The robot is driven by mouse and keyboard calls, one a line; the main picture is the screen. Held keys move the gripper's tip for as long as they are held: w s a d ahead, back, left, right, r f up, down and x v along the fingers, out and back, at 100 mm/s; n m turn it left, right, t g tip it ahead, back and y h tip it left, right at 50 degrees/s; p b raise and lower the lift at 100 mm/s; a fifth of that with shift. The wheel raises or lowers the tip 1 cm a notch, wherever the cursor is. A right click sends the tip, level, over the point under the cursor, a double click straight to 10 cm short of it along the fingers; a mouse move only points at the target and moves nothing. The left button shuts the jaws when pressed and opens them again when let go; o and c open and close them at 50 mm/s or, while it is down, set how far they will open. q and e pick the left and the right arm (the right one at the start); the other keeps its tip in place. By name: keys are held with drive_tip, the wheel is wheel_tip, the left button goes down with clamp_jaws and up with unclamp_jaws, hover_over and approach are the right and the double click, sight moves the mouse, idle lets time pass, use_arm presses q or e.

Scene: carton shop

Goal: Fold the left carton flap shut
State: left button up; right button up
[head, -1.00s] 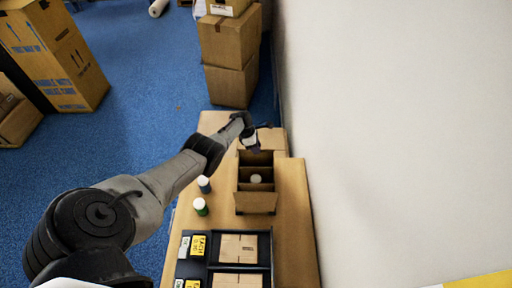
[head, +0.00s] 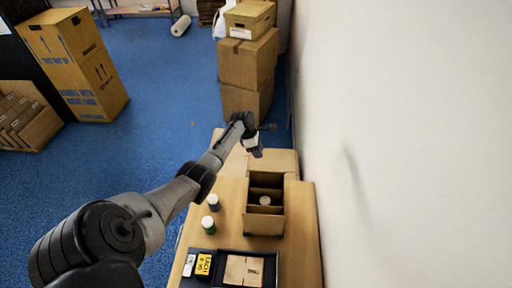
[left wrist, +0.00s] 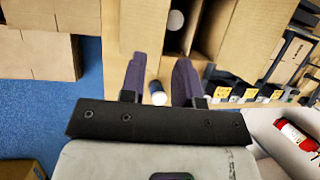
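The open brown carton (head: 265,209) stands on the table, its inside split into compartments, with a white-topped bottle (head: 265,200) in one. One flap (head: 272,162) spreads out at its far end and another (head: 263,223) at its near end. These flaps also show in the left wrist view, left (left wrist: 150,28) and right (left wrist: 255,38) of the compartments. I cannot make out a flap on the long left side. My left gripper (head: 256,150) is above the carton's far-left corner, beside the far flap. Its two dark purple fingers (left wrist: 158,68) are apart with nothing held. My right gripper is out of view.
Two capped bottles, one dark (head: 213,203) and one green (head: 208,225), stand left of the carton. A black tray (head: 271,270) with small boxes lies nearer. A white wall (head: 400,140) bounds the right. Stacked boxes (head: 247,65) stand beyond the table.

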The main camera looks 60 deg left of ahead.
use_arm(q)
drive_tip(key=shift+v, duration=1.1)
